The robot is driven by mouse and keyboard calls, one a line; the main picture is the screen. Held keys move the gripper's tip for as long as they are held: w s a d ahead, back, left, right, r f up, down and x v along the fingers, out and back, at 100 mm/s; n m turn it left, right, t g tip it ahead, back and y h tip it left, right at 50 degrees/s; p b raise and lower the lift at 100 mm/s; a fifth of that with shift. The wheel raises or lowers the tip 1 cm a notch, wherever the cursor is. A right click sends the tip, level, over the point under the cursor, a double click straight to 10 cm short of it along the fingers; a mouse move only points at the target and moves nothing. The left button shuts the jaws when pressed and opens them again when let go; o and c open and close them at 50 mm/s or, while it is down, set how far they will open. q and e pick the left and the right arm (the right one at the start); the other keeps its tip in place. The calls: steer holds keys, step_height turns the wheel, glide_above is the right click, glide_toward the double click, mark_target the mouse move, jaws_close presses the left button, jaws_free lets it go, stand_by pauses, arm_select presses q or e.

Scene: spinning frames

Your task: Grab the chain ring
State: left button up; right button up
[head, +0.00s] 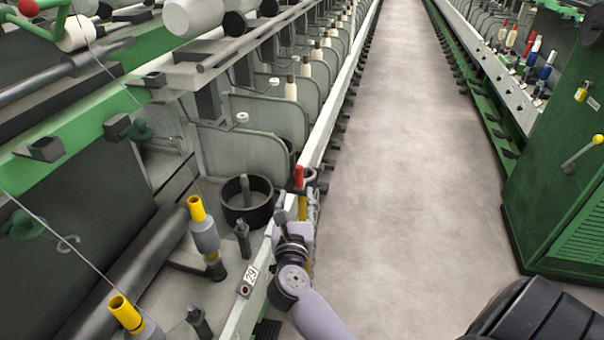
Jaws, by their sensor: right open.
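A dark round ring (236,215) stands around a grey spindle on the left machine's front deck. It may be the chain ring, but I cannot tell for sure. A smaller grey ring (310,174) sits by the rail, beside a red-topped upright piece (299,176). My right gripper (291,212) is over the machine's front edge, to the right of the dark ring and just below the red-topped piece. It is open, and I see nothing held in it. Parts near its fingertips overlap, so contact is unclear. My left gripper is not in view.
Yellow-topped bobbins (196,208) and dark posts (242,238) stand left of my right gripper. A number plate (251,274) is on the rail. The aisle floor (400,150) is clear. A green cabinet (560,180) stands at the right.

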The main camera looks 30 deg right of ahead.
mark_target(299, 178)
steer(key=p+x, duration=0.1)
steer(key=x, duration=0.8)
steer(key=shift+w+d+f, duration=0.15)
steer(key=shift+w+d, duration=0.05)
steer(key=shift+d, duration=0.15)
steer(key=shift+c, duration=0.5)
jaws_close()
